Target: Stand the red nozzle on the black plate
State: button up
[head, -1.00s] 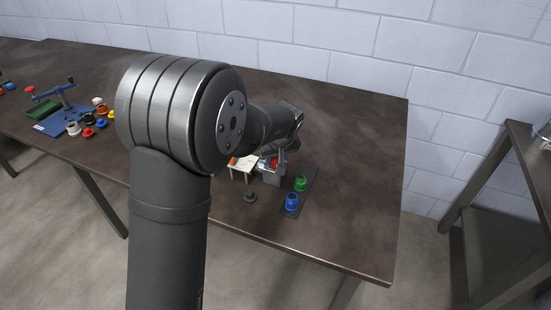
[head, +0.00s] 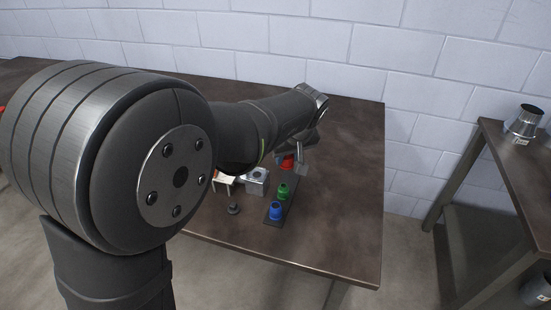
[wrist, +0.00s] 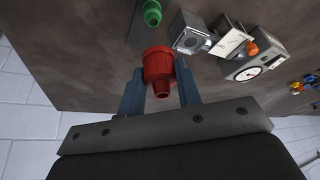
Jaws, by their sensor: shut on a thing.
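The red nozzle (wrist: 158,70) sits between the two fingers of my gripper (wrist: 160,90) in the wrist view. My gripper is shut on it. In the head view the red nozzle (head: 287,162) shows beside my gripper (head: 294,163), at the far end of the black plate (head: 266,216). I cannot tell whether its base touches the plate. A green nozzle (head: 283,191) and a blue nozzle (head: 276,211) stand on the plate in a row, nearer the camera. The green one also shows in the wrist view (wrist: 152,13).
A grey metal block with a round hole (head: 256,182) stands left of the plate, with a small white stand (head: 224,181) beside it. A small dark piece (head: 233,209) lies in front. The table right of the plate is clear. A gauge (wrist: 250,68) shows in the wrist view.

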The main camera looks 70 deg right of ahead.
jog(key=s+d+f+m+g, duration=0.2)
jog(key=s+d+f+m, duration=0.3)
jog(key=s, duration=0.3)
jog(key=shift+n+h, duration=0.3)
jog(key=shift+h, duration=0.1)
jog(key=w+d+f, duration=0.2)
jog(key=w, duration=0.1)
jog(key=w+d+f, duration=0.2)
jog(key=w+f, duration=0.1)
jog(key=w+d+f, duration=0.2)
jog(key=w, duration=0.1)
jog(key=shift+w+f, duration=0.2)
jog(key=shift+w, duration=0.15)
jog(key=shift+f, duration=1.95)
jog(key=shift+a+f, duration=0.1)
jog(key=o, duration=0.9)
jog(key=shift+o, duration=0.2)
